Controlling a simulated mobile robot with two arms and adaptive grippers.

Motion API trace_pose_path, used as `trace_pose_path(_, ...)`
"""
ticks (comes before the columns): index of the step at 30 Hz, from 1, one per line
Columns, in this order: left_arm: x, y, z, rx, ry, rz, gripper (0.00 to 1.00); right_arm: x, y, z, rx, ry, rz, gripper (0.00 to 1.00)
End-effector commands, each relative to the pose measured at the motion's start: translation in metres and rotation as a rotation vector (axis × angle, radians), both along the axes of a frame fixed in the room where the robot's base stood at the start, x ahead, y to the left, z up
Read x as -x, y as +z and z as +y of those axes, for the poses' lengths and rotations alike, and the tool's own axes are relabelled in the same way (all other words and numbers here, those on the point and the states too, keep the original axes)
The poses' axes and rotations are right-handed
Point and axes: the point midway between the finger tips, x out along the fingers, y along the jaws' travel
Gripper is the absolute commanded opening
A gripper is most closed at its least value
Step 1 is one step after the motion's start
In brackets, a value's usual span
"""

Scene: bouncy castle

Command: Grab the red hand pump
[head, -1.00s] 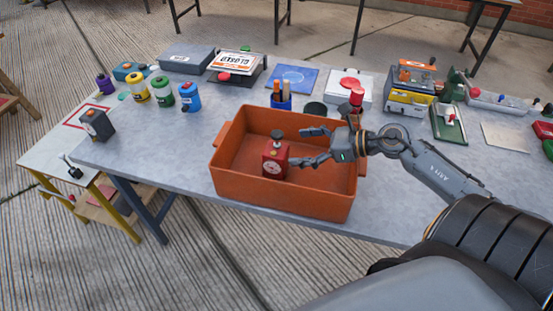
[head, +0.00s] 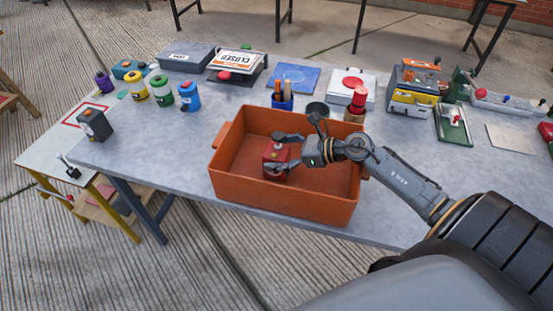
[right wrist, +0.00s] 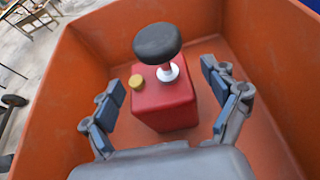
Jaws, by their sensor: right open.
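The red hand pump (head: 275,157) stands upright in the orange crate (head: 282,206). In the right wrist view the red hand pump (right wrist: 164,103) shows a red box body, a black round knob on a short stem and a yellow cap. My right gripper (head: 279,149) is inside the crate at the pump, its fingers spread to either side. In the right wrist view my right gripper (right wrist: 165,97) is open, with one finger left and one right of the pump body, apart from it. My left gripper does not show.
The orange crate's walls stand around the pump and gripper. Behind it are a blue pen cup (head: 282,102), a dark cup (head: 317,110) and a red-topped cylinder (head: 357,103). Colored canisters (head: 162,89) stand left. The tabletop left of the crate is mostly clear.

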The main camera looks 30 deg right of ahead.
Motion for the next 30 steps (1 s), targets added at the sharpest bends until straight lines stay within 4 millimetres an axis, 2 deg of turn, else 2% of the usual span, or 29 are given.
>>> trace_pose_path(8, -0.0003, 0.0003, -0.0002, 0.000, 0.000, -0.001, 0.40, -0.0020, -0.0014, 0.0019, 0.000, 0.000, 0.000, 0.87)
trace_pose_path(20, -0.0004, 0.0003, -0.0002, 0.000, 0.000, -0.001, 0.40, -0.0018, -0.0013, 0.0017, 0.000, 0.001, 0.000, 0.06)
trace_pose_path(30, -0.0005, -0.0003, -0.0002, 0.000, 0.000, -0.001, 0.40, -0.0025, 0.0038, 0.0013, 0.001, 0.000, -0.004, 0.06)
